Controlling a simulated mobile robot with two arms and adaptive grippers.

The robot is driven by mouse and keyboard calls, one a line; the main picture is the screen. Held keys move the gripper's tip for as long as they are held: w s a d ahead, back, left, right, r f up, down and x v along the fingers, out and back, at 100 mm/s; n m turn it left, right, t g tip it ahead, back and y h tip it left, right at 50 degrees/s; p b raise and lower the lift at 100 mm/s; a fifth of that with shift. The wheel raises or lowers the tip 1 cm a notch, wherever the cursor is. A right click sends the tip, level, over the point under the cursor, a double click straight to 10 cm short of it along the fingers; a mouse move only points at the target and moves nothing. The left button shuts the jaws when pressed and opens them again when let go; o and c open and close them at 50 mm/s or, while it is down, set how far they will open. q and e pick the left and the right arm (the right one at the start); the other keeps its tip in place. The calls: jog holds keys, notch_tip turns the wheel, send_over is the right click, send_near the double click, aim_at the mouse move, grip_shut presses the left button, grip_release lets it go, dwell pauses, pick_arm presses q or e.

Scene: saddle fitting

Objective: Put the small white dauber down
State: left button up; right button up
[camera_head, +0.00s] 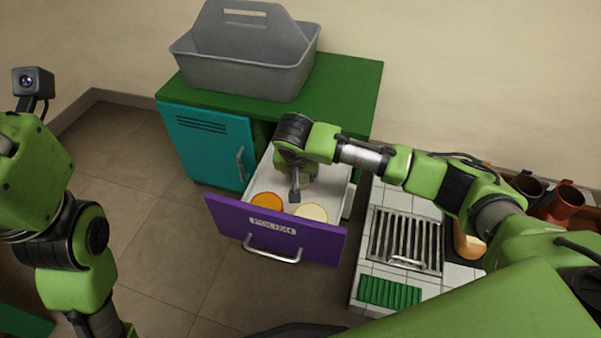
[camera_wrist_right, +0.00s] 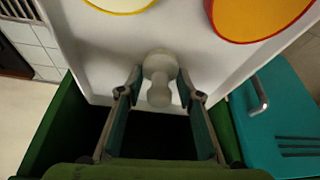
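The small white dauber (camera_wrist_right: 159,76) shows in the right wrist view between the two fingertips of my right gripper (camera_wrist_right: 160,82). Both fingertips appear to press against its sides. The gripper points down into the open purple-fronted drawer (camera_head: 230,221), whose white inside (camera_wrist_right: 110,62) lies below the dauber. Whether the dauber touches the drawer floor is unclear. In the head view my right gripper (camera_head: 294,190) hides the dauber. My left arm is at the left edge of the head view; its gripper is out of the frame.
An orange tin (camera_head: 267,201) and a cream tin (camera_head: 311,212) sit in the drawer near its front. A grey caddy (camera_head: 240,75) stands on the green cabinet top (camera_head: 350,85). A teal door (camera_head: 208,146) is left of the drawer; a tiled counter with a rack (camera_head: 405,238) is right.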

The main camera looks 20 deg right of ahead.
jog(key=o, duration=0.4)
